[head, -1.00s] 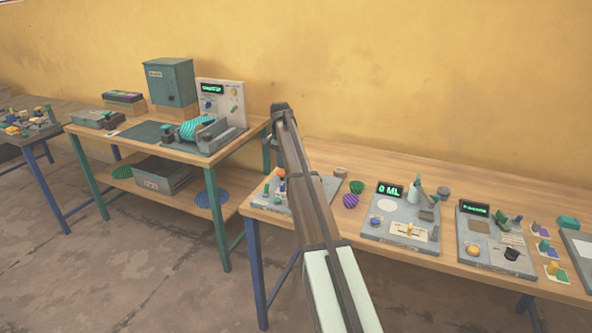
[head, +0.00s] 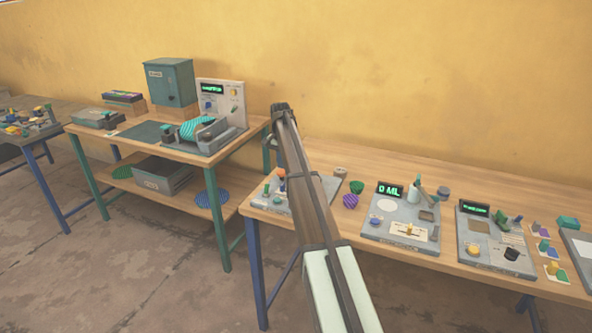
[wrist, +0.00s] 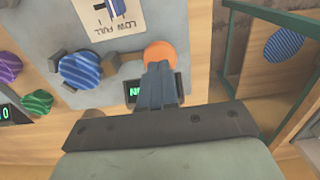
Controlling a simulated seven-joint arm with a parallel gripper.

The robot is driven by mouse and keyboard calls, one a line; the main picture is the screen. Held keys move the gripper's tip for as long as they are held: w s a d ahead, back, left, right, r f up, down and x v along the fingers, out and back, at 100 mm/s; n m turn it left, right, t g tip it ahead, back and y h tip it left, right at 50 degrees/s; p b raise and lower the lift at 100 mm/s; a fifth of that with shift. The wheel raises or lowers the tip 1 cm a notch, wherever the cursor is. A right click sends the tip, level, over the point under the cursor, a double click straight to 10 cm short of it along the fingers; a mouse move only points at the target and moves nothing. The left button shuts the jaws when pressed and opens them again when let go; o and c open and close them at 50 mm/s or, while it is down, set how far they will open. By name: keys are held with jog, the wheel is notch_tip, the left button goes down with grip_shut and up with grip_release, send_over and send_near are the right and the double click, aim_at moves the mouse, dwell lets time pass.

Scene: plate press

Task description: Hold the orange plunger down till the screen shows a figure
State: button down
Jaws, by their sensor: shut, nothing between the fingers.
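The orange plunger (wrist: 160,53) shows as a round orange top in the wrist view, and a bit of it shows beside my arm in the head view (head: 281,173). My gripper (wrist: 159,66) is shut and empty, its fingertips over the plunger's near edge. I cannot tell whether they press on it. The screen (wrist: 133,94) has green characters, upside down and partly hidden behind the fingers, so I cannot read it whole.
Purple (head: 350,201) and green (head: 356,187) striped pieces lie on the table right of the panel. Further right stands a station whose screen reads 0 ML (head: 390,190). At left is a separate bench (head: 85,133) with a teal cabinet (head: 170,83).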

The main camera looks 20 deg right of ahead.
aim_at(282, 171)
jog(key=shift+f, duration=1.6)
dwell(6.4)
